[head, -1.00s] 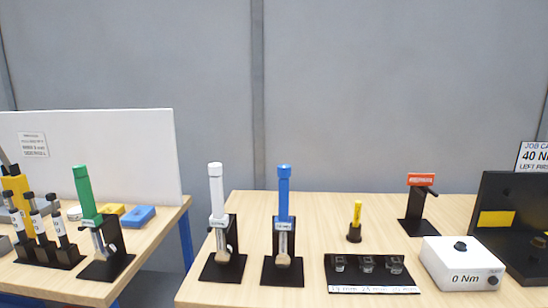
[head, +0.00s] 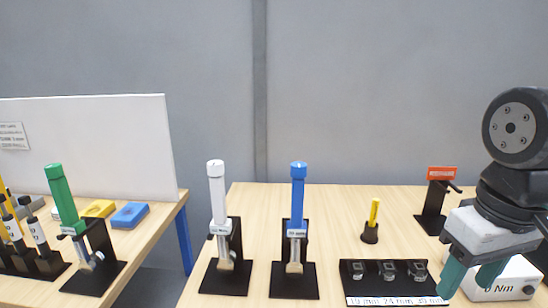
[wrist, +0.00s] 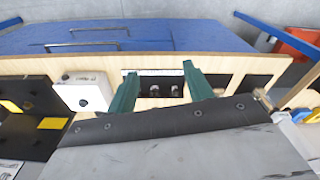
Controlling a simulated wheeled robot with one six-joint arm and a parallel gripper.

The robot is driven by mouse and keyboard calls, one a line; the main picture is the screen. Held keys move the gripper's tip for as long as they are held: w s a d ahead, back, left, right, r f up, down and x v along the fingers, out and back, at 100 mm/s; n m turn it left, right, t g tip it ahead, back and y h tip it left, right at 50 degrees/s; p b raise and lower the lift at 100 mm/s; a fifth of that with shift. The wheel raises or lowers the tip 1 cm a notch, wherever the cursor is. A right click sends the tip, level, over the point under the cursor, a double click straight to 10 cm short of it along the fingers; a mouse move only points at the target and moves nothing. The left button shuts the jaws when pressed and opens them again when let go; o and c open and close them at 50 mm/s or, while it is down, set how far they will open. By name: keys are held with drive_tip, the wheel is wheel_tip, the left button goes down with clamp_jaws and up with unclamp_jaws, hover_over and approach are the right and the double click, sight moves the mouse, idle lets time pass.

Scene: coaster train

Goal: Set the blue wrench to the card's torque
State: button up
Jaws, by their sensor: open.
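The blue wrench (head: 297,200) stands upright, handle up, in a black stand (head: 294,280) on the wooden table. Its small scale label is too small to read. The job card is outside the head view now. My gripper (head: 471,277) is open and empty, with teal fingers pointing down at the table's right side, in front of the white tester box (head: 515,275) reading 0 Nm. It is well to the right of the blue wrench. In the wrist view my gripper (wrist: 159,72) has its fingers either side of the socket tray (wrist: 154,88), apart from it.
A white wrench (head: 217,195) stands left of the blue one; a green wrench (head: 62,200) is on the left table. A socket tray (head: 388,283), a yellow tool (head: 374,212) and a red-topped stand (head: 441,173) are to the right. A gap separates the tables.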

drive_tip(key=w+a+r+n, duration=0.75)
drive_tip(key=w+r, duration=0.25)
drive_tip(key=w, duration=0.3)
wheel_tip(320, 180, up, 5)
drive_tip(key=n+g, duration=0.1)
drive_tip(key=n, duration=0.7)
hover_over(299, 164)
drive_tip(key=shift+f, duration=0.1)
drive_tip(key=shift+a+f, duration=0.1)
drive_tip(key=shift+f, duration=0.2)
wheel_tip(299, 164, down, 7)
drive_tip(key=shift+c, duration=0.3)
drive_tip(key=c, duration=0.9)
